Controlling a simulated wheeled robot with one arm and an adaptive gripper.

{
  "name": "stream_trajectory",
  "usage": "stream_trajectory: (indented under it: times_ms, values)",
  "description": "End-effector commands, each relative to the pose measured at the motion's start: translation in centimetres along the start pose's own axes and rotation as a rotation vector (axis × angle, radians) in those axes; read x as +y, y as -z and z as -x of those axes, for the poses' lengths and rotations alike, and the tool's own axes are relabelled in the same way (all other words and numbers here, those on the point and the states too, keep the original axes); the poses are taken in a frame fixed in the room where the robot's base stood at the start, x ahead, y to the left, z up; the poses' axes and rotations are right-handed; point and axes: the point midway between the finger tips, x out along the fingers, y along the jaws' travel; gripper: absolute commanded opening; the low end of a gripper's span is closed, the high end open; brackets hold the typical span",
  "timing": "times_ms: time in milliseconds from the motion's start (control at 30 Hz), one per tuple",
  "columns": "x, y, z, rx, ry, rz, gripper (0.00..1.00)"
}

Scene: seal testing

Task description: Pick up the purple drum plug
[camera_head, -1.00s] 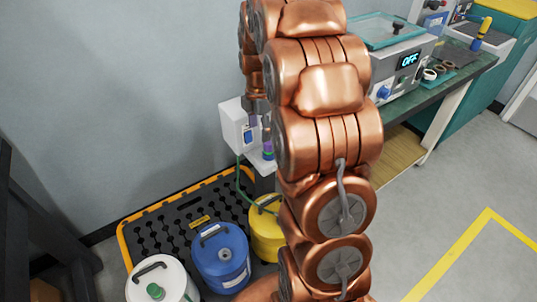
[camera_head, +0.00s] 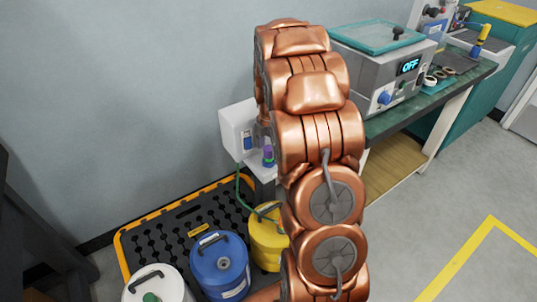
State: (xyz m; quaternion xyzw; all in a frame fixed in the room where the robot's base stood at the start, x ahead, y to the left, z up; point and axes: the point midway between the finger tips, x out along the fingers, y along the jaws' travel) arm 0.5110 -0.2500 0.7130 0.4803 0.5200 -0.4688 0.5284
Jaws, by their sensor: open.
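A small purple piece (camera_head: 268,150), which looks like the purple drum plug, shows at the top of a little coloured stack on the small ledge below the white wall box. Blue and green parts show under it. It is tiny, and the arm partly covers its right side. My gripper (camera_head: 263,135) is open and low beside the wall box, close above or beside the purple piece. Most of it is hidden behind my copper arm, and I cannot tell whether it touches the piece.
A white wall box (camera_head: 235,128) with a green hose hangs on the grey wall. Below, a black pallet with a yellow rim (camera_head: 122,245) carries a blue drum (camera_head: 218,265), a yellow drum (camera_head: 262,248) and a white drum (camera_head: 150,284). A green-topped bench (camera_head: 390,122) stands at right.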

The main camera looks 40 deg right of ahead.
Motion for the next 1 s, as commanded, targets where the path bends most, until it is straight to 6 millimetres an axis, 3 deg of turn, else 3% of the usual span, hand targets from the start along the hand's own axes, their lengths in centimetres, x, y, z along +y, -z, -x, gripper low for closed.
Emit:
stream_trajectory:
  times_ms: [133,400,1000]
  values:
    - [0.0,0.0,-1.8,-0.002,-0.001,0.001,0.66]
    - [0.1,0.0,-2.0,-0.003,-0.003,0.001,0.65]
    - [0.1,0.0,-2.0,-0.002,-0.002,0.000,0.03]
